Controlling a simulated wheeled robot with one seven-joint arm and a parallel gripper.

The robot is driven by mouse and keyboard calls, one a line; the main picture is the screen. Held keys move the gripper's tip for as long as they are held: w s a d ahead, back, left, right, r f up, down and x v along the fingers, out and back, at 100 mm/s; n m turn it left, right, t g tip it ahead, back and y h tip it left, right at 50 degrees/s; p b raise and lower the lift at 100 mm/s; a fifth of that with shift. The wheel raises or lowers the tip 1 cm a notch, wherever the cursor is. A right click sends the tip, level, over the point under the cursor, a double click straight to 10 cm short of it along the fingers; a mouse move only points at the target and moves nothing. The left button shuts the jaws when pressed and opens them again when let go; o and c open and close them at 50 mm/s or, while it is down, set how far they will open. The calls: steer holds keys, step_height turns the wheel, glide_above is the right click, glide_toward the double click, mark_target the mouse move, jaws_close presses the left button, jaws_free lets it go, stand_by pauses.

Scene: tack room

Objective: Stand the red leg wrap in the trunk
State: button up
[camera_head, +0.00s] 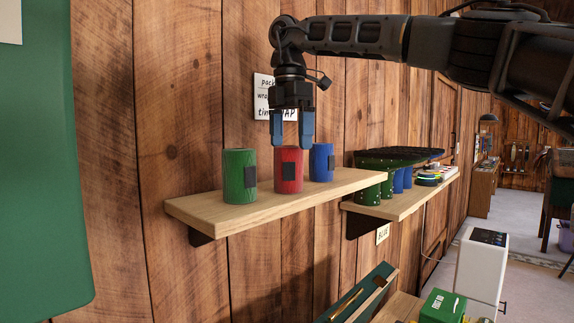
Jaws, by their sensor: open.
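The red leg wrap (289,171) stands upright on a wooden wall shelf (240,207), with a dark patch on its front. It is between a green wrap (240,177) on the left and a blue wrap (321,163) on the right. My gripper (291,142) is open and points down at the top of the red wrap. Its blue fingertips reach about the wrap's upper rim, one to each side in the picture. I cannot tell whether they touch it. I cannot make out the trunk for certain; a dark green wooden edge (358,297) shows at the bottom.
A second shelf (405,204) to the right holds green and blue wraps under a dark slatted thing. A paper sign (265,97) hangs behind my gripper. A green box (442,306) and a white appliance (482,263) are at the lower right. The shelf's front edge is clear.

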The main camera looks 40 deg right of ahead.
mark_target(289, 167)
steer(key=f, duration=0.2)
steer(key=f+p, duration=0.1)
steer(key=f, duration=0.4)
steer(key=shift+w+d+f, duration=0.1)
steer(key=shift+w, duration=0.15)
steer(key=shift+c, duration=0.5)
steer(key=shift+p, duration=0.3)
steer(key=c, duration=1.2)
